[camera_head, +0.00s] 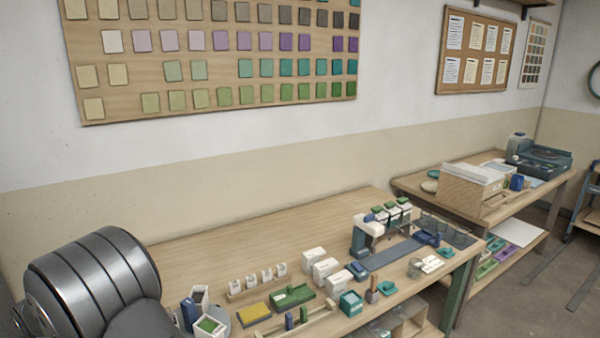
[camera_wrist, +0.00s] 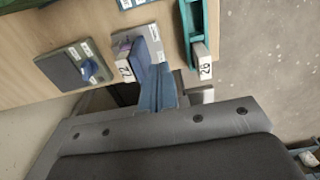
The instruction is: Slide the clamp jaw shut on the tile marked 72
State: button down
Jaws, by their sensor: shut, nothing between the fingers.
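In the wrist view, a white label reading 72 (camera_wrist: 125,70) shows on the end of a grey-purple tile or block (camera_wrist: 122,43). In the head view I cannot pick out my gripper or the number 72.
A teal tray (camera_wrist: 186,22) with a block labelled 26 (camera_wrist: 204,68) is just right of my fingers. A dark green block with a blue knob (camera_wrist: 72,66) lies left. The table edge is close.

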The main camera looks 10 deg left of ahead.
jog(key=shift+f, duration=0.85)
jog(key=shift+w+a, duration=0.55)
jog(key=shift+a, duration=0.05)
notch_tip(320, 180, up, 7)
jog(key=shift+s+d, duration=0.25)
jog(key=f, duration=0.6)
jog(key=shift+w+a+f, duration=0.2)
jog(key=shift+w+f, duration=0.05)
jog(key=shift+f, duration=0.05)
jog(key=shift+s+f, duration=0.1)
jog(key=shift+f, duration=0.1)
jog(key=shift+s+d, duration=0.2)
jog(key=shift+d, duration=0.1)
